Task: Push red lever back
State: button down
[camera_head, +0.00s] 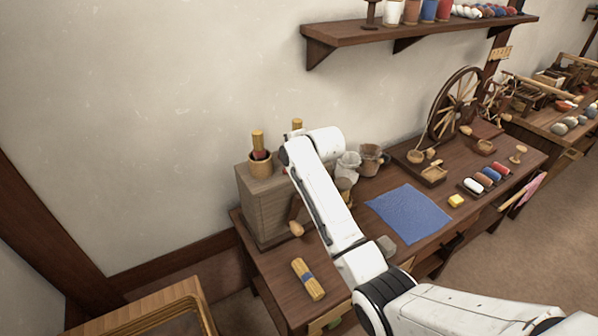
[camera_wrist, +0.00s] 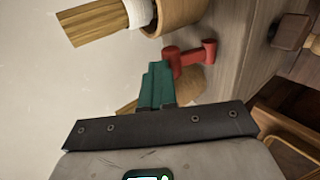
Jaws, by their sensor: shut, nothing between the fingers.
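The red lever (camera_wrist: 195,56) shows in the wrist view as a short bar with a thicker knob at its right end, set against a brown wooden surface. My gripper (camera_wrist: 158,72) has its teal fingers shut with nothing between them. The fingertips are right beside the lever's left end and overlap it in the picture; I cannot tell if they touch.
On the bench are a yellow bundle (camera_head: 308,279), a blue cloth (camera_head: 409,212) and sacks (camera_head: 370,158). A shelf (camera_head: 420,32) hangs on the wall above.

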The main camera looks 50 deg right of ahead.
jog(key=shift+r+p, duration=0.7)
jog(key=shift+r, duration=0.05)
